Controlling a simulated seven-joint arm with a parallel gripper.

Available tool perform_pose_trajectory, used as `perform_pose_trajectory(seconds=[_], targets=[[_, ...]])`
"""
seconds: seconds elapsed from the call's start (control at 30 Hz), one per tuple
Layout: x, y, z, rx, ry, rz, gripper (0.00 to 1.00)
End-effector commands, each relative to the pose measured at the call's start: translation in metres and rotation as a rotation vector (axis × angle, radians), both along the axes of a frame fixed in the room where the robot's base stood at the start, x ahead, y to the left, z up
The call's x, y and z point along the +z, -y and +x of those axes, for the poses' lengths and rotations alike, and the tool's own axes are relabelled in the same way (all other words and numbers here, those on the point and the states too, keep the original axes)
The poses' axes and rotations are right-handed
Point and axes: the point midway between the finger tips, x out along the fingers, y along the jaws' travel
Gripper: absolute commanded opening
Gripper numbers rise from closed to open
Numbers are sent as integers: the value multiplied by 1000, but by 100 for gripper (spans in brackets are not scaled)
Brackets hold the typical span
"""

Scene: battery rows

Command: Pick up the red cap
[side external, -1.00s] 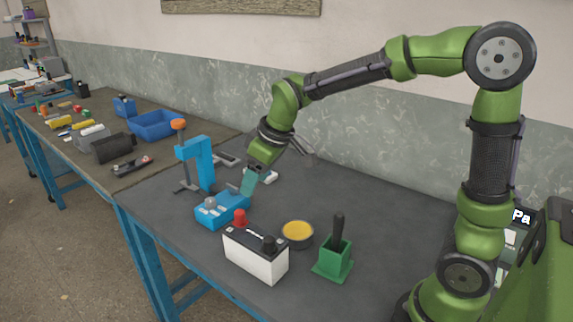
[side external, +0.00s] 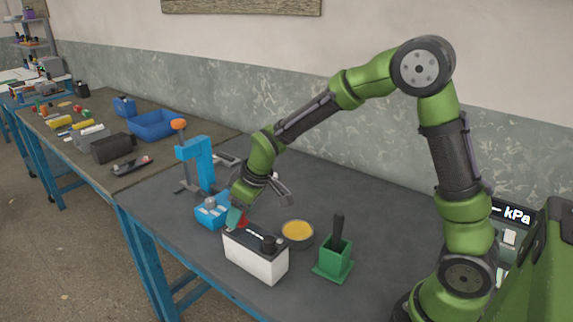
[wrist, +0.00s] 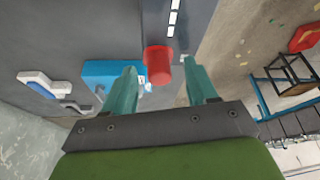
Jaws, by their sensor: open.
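The red cap (side external: 243,223) sits on the left end of the white battery with a dark top (side external: 255,260), partly hidden by a finger in the side view. In the wrist view the red cap (wrist: 158,65) lies between and just beyond the two teal fingertips, a little left of the middle. My gripper (side external: 236,214) is at the cap's end of the battery. In the wrist view my gripper (wrist: 162,82) is open, with a gap visible on both sides of the cap. A black cap (side external: 268,243) is on the battery's other end.
A blue box (side external: 210,212) stands just behind the battery, near a blue stand with an orange knob (side external: 195,160). A round tin with yellow contents (side external: 298,232) and a green holder with a black handle (side external: 334,260) stand to the right. The table's right rear is clear.

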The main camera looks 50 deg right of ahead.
Motion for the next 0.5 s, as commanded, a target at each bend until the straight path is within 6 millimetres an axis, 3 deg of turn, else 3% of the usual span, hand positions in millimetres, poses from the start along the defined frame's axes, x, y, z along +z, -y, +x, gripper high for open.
perform_pose_trajectory(seconds=[0.1,0.43,0.5], targets=[[0,0,0,0,0,0,54],[1,0,0,0,0,0,4],[1,0,0,0,0,1,1]])
